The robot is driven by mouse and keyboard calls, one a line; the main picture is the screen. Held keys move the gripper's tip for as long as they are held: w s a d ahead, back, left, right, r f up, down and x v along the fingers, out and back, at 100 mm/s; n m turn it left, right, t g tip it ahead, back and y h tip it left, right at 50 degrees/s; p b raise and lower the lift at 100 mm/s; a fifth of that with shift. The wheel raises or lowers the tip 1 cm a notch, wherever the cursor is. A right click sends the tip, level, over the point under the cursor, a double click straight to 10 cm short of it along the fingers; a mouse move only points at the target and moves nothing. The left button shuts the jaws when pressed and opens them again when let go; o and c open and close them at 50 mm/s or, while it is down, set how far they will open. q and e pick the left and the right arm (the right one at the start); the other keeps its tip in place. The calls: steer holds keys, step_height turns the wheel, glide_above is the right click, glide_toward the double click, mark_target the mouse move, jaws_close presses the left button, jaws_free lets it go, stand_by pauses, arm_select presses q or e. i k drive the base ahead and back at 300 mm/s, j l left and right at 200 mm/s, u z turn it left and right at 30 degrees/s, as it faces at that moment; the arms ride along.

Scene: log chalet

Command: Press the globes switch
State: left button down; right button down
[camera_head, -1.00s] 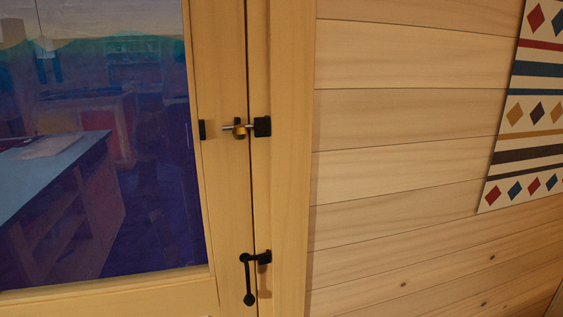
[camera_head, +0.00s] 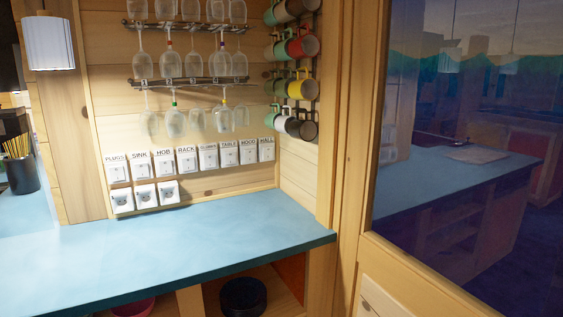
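A row of white wall switches (camera_head: 187,162) with printed labels is on the wood wall above the blue counter. Whether any switch is on or off cannot be told. Neither of my grippers is in view.
The blue counter (camera_head: 190,238) is clear below the switches. White sockets (camera_head: 145,196) sit under the row's left end. Hanging glasses (camera_head: 188,66) and mugs (camera_head: 301,90) are above. A pencil cup (camera_head: 21,174) stands left; a window (camera_head: 460,130) is right.

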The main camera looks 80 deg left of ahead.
mark_target(209, 160)
steer(key=u, duration=2.95)
steer(key=i+j+z, duration=0.1)
steer(key=i, duration=0.3)
steer(key=i+j, duration=0.35)
steer(key=i+j+z, duration=0.15)
steer(key=i, duration=0.35)
steer(key=j, duration=0.1)
